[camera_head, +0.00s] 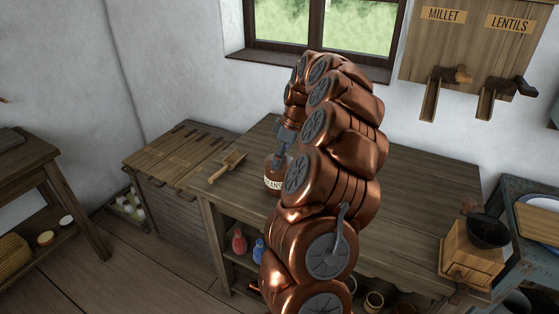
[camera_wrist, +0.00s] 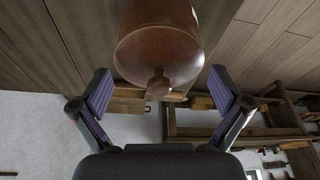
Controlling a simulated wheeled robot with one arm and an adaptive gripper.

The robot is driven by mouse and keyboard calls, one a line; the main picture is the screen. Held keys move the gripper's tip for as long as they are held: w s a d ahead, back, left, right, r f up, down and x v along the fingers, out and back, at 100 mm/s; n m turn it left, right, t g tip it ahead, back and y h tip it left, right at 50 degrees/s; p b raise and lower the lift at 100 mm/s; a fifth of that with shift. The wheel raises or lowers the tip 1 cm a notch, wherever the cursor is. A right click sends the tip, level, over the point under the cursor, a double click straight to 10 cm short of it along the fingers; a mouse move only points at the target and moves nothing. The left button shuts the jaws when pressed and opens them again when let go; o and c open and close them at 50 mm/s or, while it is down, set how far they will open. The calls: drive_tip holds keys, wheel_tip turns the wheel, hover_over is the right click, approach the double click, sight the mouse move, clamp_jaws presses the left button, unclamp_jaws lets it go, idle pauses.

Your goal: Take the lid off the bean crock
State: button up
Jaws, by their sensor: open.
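The bean crock (camera_head: 273,180) is a reddish-brown pot with a pale, partly hidden label. It stands on the wooden workbench, just left of my arm. In the wrist view the crock (camera_wrist: 160,12) is at the top centre, with its brown lid (camera_wrist: 150,48) on. The lid's round knob (camera_wrist: 158,83) points toward my gripper. My gripper (camera_wrist: 160,80) is open and empty, with one finger on each side of the knob and a gap on both sides. In the head view my gripper (camera_head: 281,158) is just above the crock, and my arm hides part of the crock.
A wooden scoop (camera_head: 226,167) lies left of the crock. A mill with a dark bowl (camera_head: 488,230) stands at the right. Red (camera_head: 239,243) and blue (camera_head: 258,250) bottles are on the shelf below. Millet and lentil dispensers (camera_head: 470,45) hang on the wall.

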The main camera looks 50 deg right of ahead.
drive_tip(key=c, duration=1.4)
